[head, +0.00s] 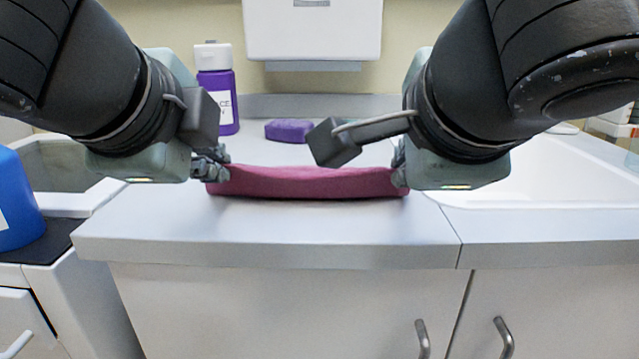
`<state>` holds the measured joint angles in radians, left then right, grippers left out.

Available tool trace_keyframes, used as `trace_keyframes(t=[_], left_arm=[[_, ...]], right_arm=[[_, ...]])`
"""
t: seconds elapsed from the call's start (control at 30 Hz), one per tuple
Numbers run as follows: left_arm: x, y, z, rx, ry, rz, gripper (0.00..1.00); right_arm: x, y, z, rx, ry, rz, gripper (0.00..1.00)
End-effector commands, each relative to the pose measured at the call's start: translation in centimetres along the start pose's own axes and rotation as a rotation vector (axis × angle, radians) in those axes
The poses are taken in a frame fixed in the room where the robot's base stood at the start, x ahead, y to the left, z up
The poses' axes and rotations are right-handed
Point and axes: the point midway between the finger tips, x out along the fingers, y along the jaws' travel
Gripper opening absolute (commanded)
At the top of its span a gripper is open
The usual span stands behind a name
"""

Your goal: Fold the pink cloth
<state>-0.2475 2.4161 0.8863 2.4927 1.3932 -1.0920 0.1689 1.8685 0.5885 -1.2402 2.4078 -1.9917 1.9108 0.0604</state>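The pink cloth (310,184) is a long narrow strip, seen edge-on, at the middle of the white counter. It sags slightly in its middle, and a thin shadow shows below it. My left gripper (216,168) is at the cloth's left end, with its fingers against it. My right gripper (399,170) is at the cloth's right end. Both grippers appear closed on the ends, though the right fingertips are largely hidden behind the gripper body. I cannot tell whether the cloth's underside touches the counter.
Behind the cloth stand a purple bottle with a white cap (218,88) and a purple block (288,131). A white dispenser (312,30) hangs on the wall. A sink (560,170) lies right. A blue container (18,205) stands far left. The counter front (270,230) is clear.

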Motion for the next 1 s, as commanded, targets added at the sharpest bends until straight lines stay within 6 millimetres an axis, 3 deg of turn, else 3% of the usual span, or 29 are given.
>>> trace_keyframes(t=[0.17,0.2,0.43,0.73,1.0], left_arm=[[0.0,0.0,0.0,0.0,-0.001,0.0,0.0],[0.0,0.0,0.0,0.0,-0.001,0.001,0.09],[0.0,0.0,0.0,0.0,-0.001,0.002,0.37],[-0.3,-0.3,0.0,0.0,-0.001,-0.001,0.38],[-4.0,-2.3,0.0,-0.001,-0.001,-0.005,0.38]], right_arm=[[0.0,0.0,0.0,0.0,0.001,0.001,0.0],[0.0,0.0,0.0,0.0,0.001,0.001,0.09],[0.0,0.0,0.0,0.0,0.001,0.002,0.37],[-0.3,-0.3,0.0,0.001,0.0,0.0,0.38],[-3.9,-2.2,0.0,0.0,-0.001,-0.002,0.38]])
